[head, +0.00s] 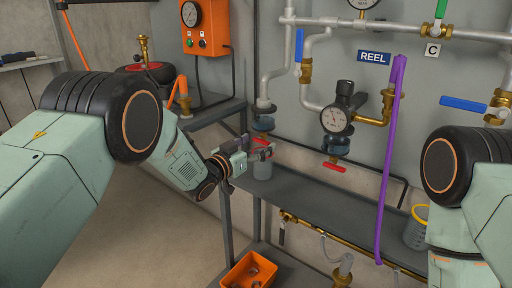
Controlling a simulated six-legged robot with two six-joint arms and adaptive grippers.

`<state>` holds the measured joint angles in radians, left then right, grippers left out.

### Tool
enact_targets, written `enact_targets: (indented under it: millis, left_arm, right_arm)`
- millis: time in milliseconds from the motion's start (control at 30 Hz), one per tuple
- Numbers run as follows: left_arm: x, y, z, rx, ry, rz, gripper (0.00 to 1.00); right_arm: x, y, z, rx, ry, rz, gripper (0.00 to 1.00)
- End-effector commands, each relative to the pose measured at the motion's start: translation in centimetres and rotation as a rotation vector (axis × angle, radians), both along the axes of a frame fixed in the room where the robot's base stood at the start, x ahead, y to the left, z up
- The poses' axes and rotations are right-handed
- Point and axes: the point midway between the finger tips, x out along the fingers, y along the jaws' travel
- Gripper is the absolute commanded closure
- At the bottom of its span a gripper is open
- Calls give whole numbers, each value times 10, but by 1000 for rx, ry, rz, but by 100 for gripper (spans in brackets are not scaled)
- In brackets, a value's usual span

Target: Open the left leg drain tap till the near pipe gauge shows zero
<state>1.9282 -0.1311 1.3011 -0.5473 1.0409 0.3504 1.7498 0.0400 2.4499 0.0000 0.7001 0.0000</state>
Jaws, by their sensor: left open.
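The left pipe leg (296,62) runs down the wall to a small blue-tinted bowl (264,122). My left gripper (266,151) is open just below that bowl, its fingers around or beside the drain tap; a bit of red shows there, but the fingers hide most of the tap and I cannot tell if they touch it. A round white pipe gauge (336,120) stands on the leg to the right; its needle is too small to read surely. A red tap handle (333,166) hangs under that leg's bowl. My right arm shows at the right edge, its gripper out of view.
An orange bin (249,272) sits low. An orange gauge box (206,28) is on the wall.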

Motion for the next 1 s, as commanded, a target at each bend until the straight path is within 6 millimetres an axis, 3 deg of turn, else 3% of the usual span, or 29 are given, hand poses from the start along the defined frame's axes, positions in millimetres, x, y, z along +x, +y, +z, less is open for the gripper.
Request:
enact_targets:
  millis: [167,800,1000]
  left_arm:
    - [-1,-1,0,0,0,0,23]
    - [-1,0,0,0,0,0,76]
    - [-1,0,-1,41,-27,1,77]
  right_arm:
    - [0,0,0,0,0,0,57]
    - [0,0,0,0,0,0,57]
    - [0,0,1,0,0,0,57]
